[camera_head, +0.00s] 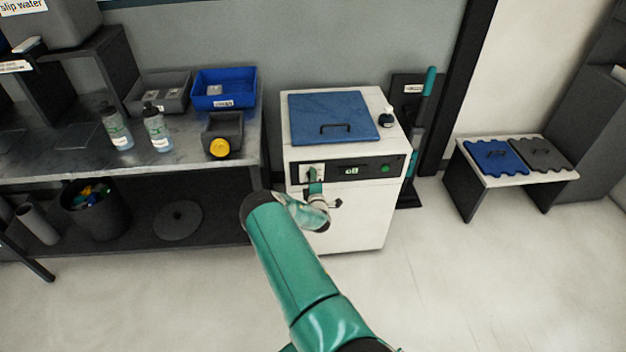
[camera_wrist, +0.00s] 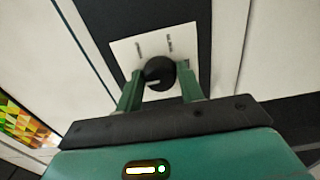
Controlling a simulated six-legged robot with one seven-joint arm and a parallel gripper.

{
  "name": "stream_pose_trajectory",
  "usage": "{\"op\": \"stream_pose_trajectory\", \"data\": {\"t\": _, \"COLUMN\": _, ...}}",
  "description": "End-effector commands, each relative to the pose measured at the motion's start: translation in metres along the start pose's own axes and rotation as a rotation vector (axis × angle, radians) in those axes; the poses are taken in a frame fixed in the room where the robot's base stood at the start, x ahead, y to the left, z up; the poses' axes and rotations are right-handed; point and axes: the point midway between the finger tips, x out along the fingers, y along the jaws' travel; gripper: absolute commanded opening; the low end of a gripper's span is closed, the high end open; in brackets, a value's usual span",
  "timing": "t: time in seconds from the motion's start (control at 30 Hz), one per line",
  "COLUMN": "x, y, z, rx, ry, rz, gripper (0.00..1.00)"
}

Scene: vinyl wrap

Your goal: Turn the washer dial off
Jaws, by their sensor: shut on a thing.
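The washer (camera_head: 345,222) is a white cabinet with a blue lid (camera_head: 332,118) and a black control strip on its front. In the wrist view its dial (camera_wrist: 160,70) is a round black knob with a light pointer line, on a white plate (camera_wrist: 126,50) with small dark marks. My gripper (camera_wrist: 160,82) has its two green fingers on either side of the dial and is shut on it. In the head view my gripper (camera_head: 315,182) reaches the left end of the control strip and covers the dial.
A green button (camera_head: 385,168) and a small display (camera_head: 351,170) sit right of the dial. A dark bench with bottles (camera_head: 158,128) and a blue bin (camera_head: 224,90) stands left. A low bench (camera_head: 500,180) stands right. The floor in front is clear.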

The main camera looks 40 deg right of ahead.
Motion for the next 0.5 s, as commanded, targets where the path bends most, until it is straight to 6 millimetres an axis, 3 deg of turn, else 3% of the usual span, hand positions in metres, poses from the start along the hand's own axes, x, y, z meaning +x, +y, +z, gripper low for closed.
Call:
{"op": "stream_pose_trajectory", "data": {"t": 0.47, "x": 0.0005, "y": 0.0009, "z": 0.0004, "rx": -0.017, "ry": 0.0, "rz": 0.001, "gripper": 0.15}}
{"op": "stream_pose_trajectory", "data": {"t": 0.5, "x": 0.0005, "y": 0.0009, "z": 0.0004, "rx": -0.017, "ry": 0.0, "rz": 0.001, "gripper": 0.42}}
